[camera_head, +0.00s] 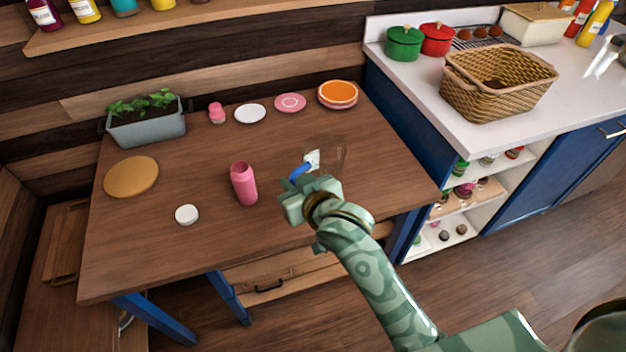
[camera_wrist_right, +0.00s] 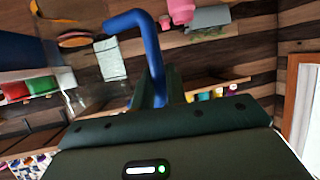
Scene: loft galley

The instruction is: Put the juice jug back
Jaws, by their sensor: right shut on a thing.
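The juice jug (camera_head: 332,152) is see-through, with a pale label and a blue handle. It is over the right part of the wooden table (camera_head: 200,245). I cannot tell whether its base touches the tabletop. My right gripper (camera_head: 300,184) is shut on the blue handle at the jug's near side. In the right wrist view the blue handle (camera_wrist_right: 152,50) runs down between the fingers of my right gripper (camera_wrist_right: 160,88), and the pale label shows beside it. The jug's clear walls are hard to make out. My left gripper is not in view.
A pink bottle (camera_head: 243,184) stands left of the jug. A white lid-like disc (camera_head: 186,214), a round board (camera_head: 131,176) and a planter (camera_head: 148,128) are farther left. Plates (camera_head: 290,103) line the back. A basket (camera_head: 497,85) stands on the white counter (camera_head: 420,85) at right.

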